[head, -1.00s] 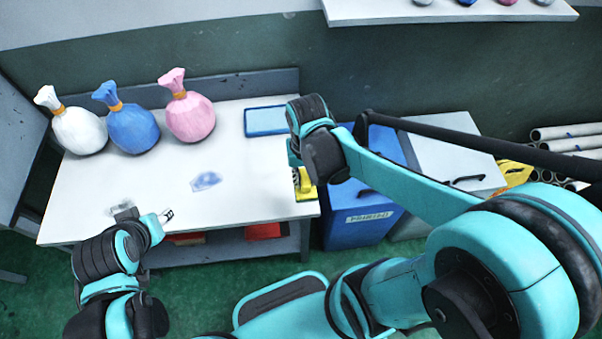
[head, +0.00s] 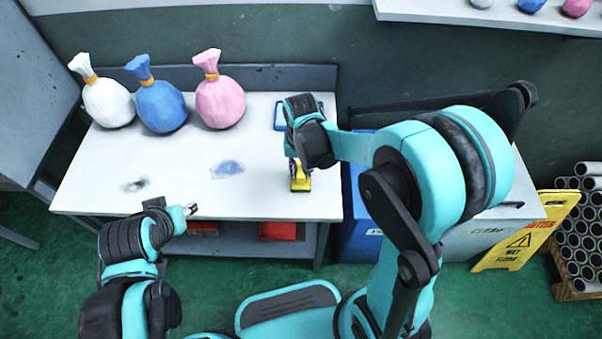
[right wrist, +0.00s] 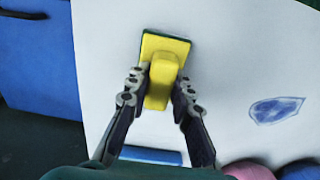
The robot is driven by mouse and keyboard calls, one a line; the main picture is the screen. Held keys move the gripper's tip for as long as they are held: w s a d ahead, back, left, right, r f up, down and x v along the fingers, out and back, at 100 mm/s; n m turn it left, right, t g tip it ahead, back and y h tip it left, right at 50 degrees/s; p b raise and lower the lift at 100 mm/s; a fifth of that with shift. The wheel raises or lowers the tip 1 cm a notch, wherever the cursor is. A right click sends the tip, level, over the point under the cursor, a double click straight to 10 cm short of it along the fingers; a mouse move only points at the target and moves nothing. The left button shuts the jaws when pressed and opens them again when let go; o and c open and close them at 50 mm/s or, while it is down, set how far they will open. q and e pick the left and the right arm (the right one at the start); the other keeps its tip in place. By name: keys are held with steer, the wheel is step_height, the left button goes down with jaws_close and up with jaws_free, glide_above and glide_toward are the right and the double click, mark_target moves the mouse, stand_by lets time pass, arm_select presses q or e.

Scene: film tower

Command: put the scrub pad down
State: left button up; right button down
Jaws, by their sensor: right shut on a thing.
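The scrub pad (head: 301,182) has a yellow body and grip over a dark green pad. It is near the right front edge of the white table (head: 265,205). My right gripper (head: 297,163) points down and is shut on the scrub pad. In the right wrist view, the two fingers (right wrist: 157,88) close on both sides of the yellow grip of the scrub pad (right wrist: 165,55). The pad is over the table top, at or just above it; I cannot tell if it touches. My left gripper (head: 191,209) is by the table's front edge, too small to read.
White, blue and pink bags (head: 162,106) stand at the back left. A blue tray (head: 281,117) lies behind my right gripper.

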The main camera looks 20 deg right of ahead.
steer(key=shift+f, duration=0.1)
steer(key=shift+f, duration=0.15)
steer(key=c, duration=1.3)
jaws_free()
steer(key=shift+c, duration=0.2)
step_height(320, 180, up, 11)
steer(key=p, duration=0.4)
steer(key=s+d+r+n+t, duration=0.1)
steer(key=s+d+r+t, duration=0.1)
steer(key=s, duration=0.3)
steer(key=s+d+r+n+t, duration=0.2)
steer(key=s+r+t, duration=0.2)
steer(key=s+t, duration=0.1)
steer(key=shift+s+d+p, duration=0.15)
steer(key=shift+d+p, duration=0.2)
